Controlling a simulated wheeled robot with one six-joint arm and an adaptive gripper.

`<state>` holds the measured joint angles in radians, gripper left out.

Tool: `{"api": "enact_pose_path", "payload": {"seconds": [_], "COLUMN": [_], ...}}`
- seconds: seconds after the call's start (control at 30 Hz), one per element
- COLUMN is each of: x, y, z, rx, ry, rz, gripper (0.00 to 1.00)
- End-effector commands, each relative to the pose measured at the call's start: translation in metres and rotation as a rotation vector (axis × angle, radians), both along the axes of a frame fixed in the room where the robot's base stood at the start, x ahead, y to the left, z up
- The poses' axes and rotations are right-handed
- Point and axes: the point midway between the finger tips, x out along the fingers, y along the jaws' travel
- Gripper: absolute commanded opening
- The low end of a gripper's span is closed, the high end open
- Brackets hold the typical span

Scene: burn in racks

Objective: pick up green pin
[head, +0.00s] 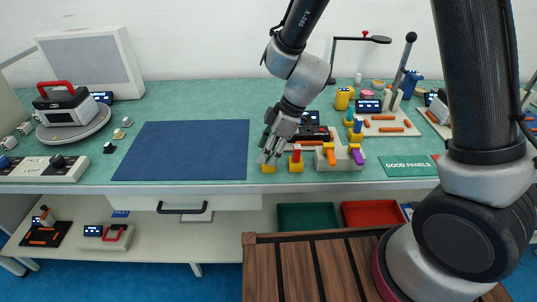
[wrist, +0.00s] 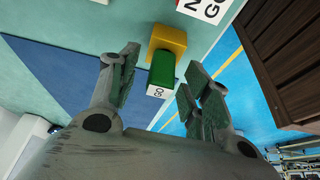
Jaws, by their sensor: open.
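The green pin (wrist: 162,68) stands in a yellow block (wrist: 166,38) in the wrist view, with a white GO label on its end. My gripper (wrist: 163,65) is open, with one finger to each side of the pin and gaps visible between. In the head view my gripper (head: 272,150) is low over the front of the table. It hides the green pin there; only part of the yellow block (head: 268,169) shows beneath it.
A red pin in another yellow block (head: 296,165) stands close to the right. A pale fixture (head: 343,162) with orange and purple parts lies beyond it. A dark blue mat (head: 182,150) to the left is bare. The table's front edge is near.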

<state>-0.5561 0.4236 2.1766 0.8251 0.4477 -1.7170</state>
Motion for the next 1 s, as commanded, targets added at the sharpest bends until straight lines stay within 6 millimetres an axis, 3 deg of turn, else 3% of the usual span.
{"api": "enact_pose_path", "payload": {"seconds": [0.2,0.47,0.77,0.87,1.0], "x": [0.000,0.000,0.000,0.000,0.001], "y": [0.000,0.000,0.000,0.001,0.001], "z": [-0.001,-0.001,0.002,0.012,0.041], "rx": [0.000,0.000,0.001,0.003,0.004], "ry": [-0.001,0.000,-0.001,-0.003,-0.006], "rz": [0.000,0.000,0.001,0.001,0.003], "gripper": [0.46,0.00,0.00,0.00,0.00]}}
